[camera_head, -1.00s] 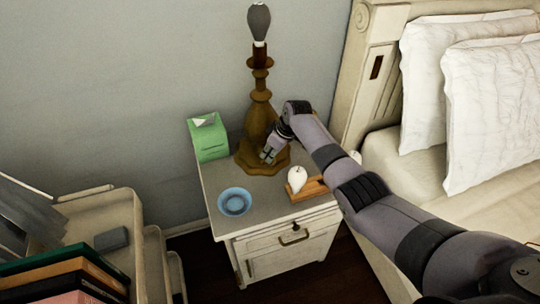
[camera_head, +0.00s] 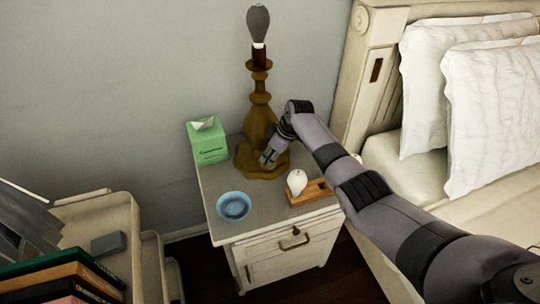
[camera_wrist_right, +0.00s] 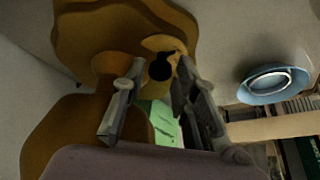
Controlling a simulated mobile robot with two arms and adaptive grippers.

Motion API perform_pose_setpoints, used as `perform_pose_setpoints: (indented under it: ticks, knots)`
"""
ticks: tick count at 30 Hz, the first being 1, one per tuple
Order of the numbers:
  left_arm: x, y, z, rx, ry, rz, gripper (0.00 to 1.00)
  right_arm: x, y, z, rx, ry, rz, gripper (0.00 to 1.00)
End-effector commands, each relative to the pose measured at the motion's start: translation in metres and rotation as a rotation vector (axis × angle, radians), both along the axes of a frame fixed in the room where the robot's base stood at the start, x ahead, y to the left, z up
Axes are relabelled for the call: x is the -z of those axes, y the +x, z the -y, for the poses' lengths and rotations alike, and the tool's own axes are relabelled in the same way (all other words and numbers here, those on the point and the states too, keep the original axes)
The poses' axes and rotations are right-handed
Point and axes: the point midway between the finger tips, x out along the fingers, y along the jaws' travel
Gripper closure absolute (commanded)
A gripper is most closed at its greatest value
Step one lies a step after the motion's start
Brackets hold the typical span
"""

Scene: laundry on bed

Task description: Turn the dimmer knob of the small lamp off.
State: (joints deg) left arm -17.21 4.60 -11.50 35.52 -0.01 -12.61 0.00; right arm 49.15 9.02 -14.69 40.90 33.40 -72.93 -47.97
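The small lamp (camera_head: 260,124) stands on the nightstand, with a turned brown wooden body, a scalloped base and a bare grey bulb (camera_head: 258,22) on top. In the right wrist view, the brown lamp base (camera_wrist_right: 90,28) fills the upper left, and a small dark dimmer knob (camera_wrist_right: 160,68) shows on it. My right gripper (camera_head: 268,158) is at the front of the lamp base. In the wrist view its fingers (camera_wrist_right: 160,72) are apart, with the knob in the gap near the tips; contact cannot be told. The knob is hidden in the head view. My left gripper is out of view.
On the nightstand (camera_head: 215,185) are a green tissue box (camera_head: 208,145), a blue bowl (camera_head: 234,205) and a white object (camera_head: 297,182) by a wooden holder (camera_head: 312,192). The bed (camera_head: 400,185) is at right, shelves with books (camera_head: 60,280) at lower left.

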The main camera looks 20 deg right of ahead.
Motion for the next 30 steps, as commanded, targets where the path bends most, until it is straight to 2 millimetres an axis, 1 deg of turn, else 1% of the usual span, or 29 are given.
perform_pose_setpoints:
  ticks: [1,5,13,17,23,29,30]
  knots:
    - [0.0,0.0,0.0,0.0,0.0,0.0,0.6,0.0,0.0,0.0,0.0,0.0,0.0,0.68]
    - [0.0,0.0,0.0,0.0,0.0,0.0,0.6,0.0,0.0,0.0,0.001,0.0,0.0,0.6]
    - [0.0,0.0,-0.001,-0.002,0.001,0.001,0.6,0.0,0.0,0.0,0.001,0.0,0.0,0.6]
    - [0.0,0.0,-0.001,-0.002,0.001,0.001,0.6,-0.005,-0.001,0.002,0.0,0.001,0.001,0.6]
    - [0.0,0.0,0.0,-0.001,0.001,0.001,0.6,-0.026,-0.007,0.009,0.0,-0.001,0.003,0.6]
    - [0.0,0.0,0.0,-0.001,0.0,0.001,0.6,-0.062,-0.017,0.02,0.001,-0.001,0.004,0.6]
    - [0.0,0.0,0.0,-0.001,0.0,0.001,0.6,-0.07,-0.018,0.022,0.002,0.0,0.005,0.6]
